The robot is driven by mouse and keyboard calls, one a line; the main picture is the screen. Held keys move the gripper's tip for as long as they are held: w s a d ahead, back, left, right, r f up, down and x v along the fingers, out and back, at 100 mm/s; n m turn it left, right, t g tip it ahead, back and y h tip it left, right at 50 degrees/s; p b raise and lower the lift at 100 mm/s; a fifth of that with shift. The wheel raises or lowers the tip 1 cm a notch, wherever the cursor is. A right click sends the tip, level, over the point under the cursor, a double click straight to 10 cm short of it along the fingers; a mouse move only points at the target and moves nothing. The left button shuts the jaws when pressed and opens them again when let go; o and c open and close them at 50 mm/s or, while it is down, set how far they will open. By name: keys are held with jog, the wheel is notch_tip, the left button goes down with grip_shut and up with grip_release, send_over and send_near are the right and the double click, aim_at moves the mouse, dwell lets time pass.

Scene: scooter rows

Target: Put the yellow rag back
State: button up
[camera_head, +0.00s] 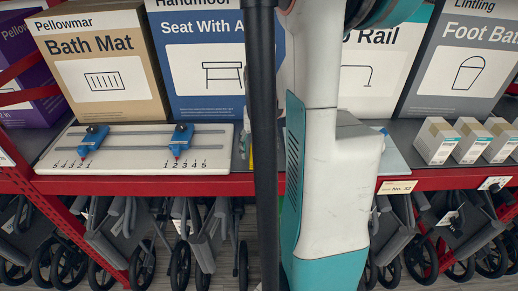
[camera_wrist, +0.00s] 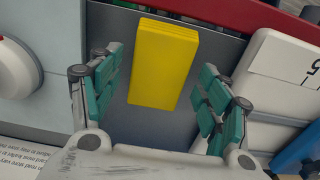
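A yellow folded rag (camera_wrist: 163,62) lies flat on the dark grey shelf surface in the wrist view. My gripper (camera_wrist: 163,78) is open, with one teal-padded finger on each side of the rag and a visible gap to each. How high the fingertips are above the shelf is hard to tell. In the head view my white and teal arm and a black post cover this part of the shelf, so the rag and fingers cannot be made out clearly there.
A white board (camera_head: 130,165) with number scales and two blue sliders (camera_head: 180,138) lies left of my arm. Boxes such as the Bath Mat box (camera_head: 105,65) line the back. Small white cartons (camera_head: 436,142) stand at right. A red shelf edge (camera_head: 110,186) runs along the front, with folded wheeled frames below.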

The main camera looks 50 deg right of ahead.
aim_at(259, 153)
jog(key=shift+r, duration=0.1)
notch_tip(259, 153, up, 12)
jog(key=p, duration=0.2)
jog(key=shift+p, duration=0.3)
